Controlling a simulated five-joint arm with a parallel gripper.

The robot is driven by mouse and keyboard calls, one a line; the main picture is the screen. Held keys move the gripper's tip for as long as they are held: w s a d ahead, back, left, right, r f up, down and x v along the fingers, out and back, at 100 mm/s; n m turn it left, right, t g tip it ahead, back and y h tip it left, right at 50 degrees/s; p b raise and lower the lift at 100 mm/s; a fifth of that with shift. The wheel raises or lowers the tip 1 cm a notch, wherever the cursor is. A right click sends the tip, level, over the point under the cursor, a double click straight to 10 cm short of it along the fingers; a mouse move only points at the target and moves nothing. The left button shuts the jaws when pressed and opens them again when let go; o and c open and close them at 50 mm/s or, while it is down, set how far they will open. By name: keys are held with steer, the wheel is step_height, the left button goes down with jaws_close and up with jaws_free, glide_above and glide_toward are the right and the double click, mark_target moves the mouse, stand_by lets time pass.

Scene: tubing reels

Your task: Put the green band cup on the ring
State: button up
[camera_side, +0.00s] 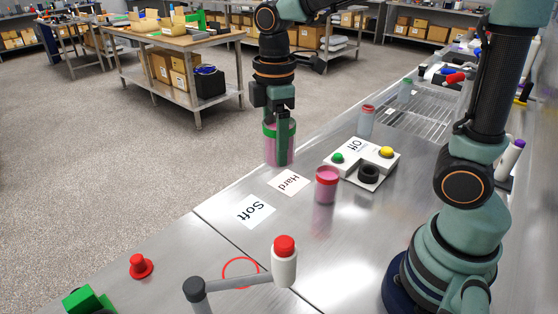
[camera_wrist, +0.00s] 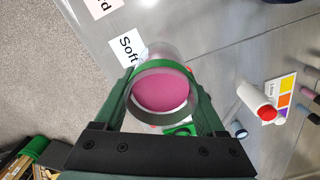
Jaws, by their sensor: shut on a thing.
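My gripper (camera_side: 279,112) points down and is shut on the green band cup (camera_side: 279,152), a clear cup with pink contents and a green band near its top. The cup hangs upright, apparently above the far edge of the bench near the "Hard" card. In the wrist view the cup (camera_wrist: 162,91) sits between both fingers, seen from above with its pink inside. The ring (camera_side: 228,267) is a thin red circle on the bench at the lower middle, well in front of the cup and partly covered by a grey bar.
A red band cup (camera_side: 326,186) stands by the white button box (camera_side: 361,158). The "Hard" card (camera_side: 289,182) and "Soft" card (camera_side: 249,211) lie flat. A white bottle with a red cap (camera_side: 284,262) stands beside the ring. A red knob (camera_side: 140,266) is at left.

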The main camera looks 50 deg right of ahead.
steer(key=s+a, duration=0.1)
steer(key=a, duration=1.3)
steer(key=f, duration=1.9)
steer(key=shift+s+d+f, duration=0.1)
steer(key=shift+s+f, duration=0.1)
steer(key=shift+f, duration=0.15)
steer(key=shift+f, duration=0.15)
steer(key=o, duration=1.4)
